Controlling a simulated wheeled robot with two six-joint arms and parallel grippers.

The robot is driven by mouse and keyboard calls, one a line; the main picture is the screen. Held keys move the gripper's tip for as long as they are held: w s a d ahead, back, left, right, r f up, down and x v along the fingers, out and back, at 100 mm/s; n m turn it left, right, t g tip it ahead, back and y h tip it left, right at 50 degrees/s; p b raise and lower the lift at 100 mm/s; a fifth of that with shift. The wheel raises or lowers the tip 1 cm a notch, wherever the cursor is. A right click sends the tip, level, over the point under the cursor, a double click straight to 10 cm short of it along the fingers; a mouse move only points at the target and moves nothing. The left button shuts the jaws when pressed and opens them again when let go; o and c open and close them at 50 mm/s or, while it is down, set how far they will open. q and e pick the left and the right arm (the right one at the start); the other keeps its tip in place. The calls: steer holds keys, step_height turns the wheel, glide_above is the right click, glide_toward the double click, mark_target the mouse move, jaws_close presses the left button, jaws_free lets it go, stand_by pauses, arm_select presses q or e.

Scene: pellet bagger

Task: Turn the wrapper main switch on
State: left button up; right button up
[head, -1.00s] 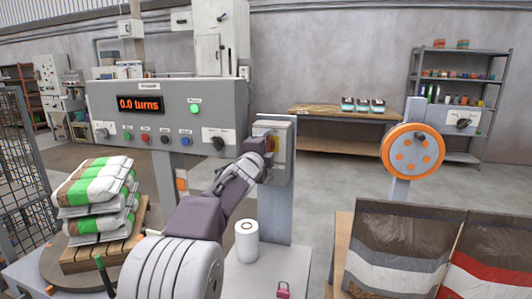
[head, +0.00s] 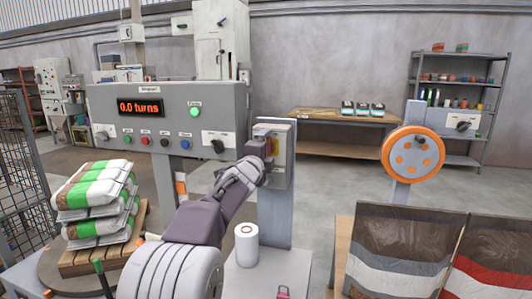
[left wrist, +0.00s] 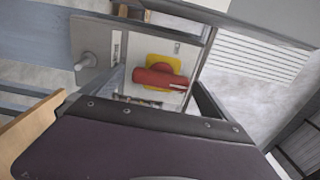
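The wrapper main switch has a red rotary handle (left wrist: 158,77) on a yellow plate (left wrist: 166,62). Its handle lies roughly crosswise in the left wrist view. It is on a grey box (head: 286,133) on a post; in the head view my gripper mostly hides the handle. My left gripper (head: 268,150) is at the front of the box. In the left wrist view its fingers (left wrist: 160,87) are apart, one on each side of the handle, with gaps visible. Contact cannot be told. My right gripper is in neither view.
Left of the switch stands a control panel (head: 163,127) reading "0.0 turns", with a lit green lamp (head: 195,112). A white roll (head: 247,245) stands below the switch. Stacked bags (head: 95,200) are at left, an orange handwheel (head: 413,153) at right. A metal lever (left wrist: 88,62) sits beside the switch.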

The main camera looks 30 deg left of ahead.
arm_select(q)
steer(key=v, duration=0.9)
steer(key=shift+s, duration=0.1)
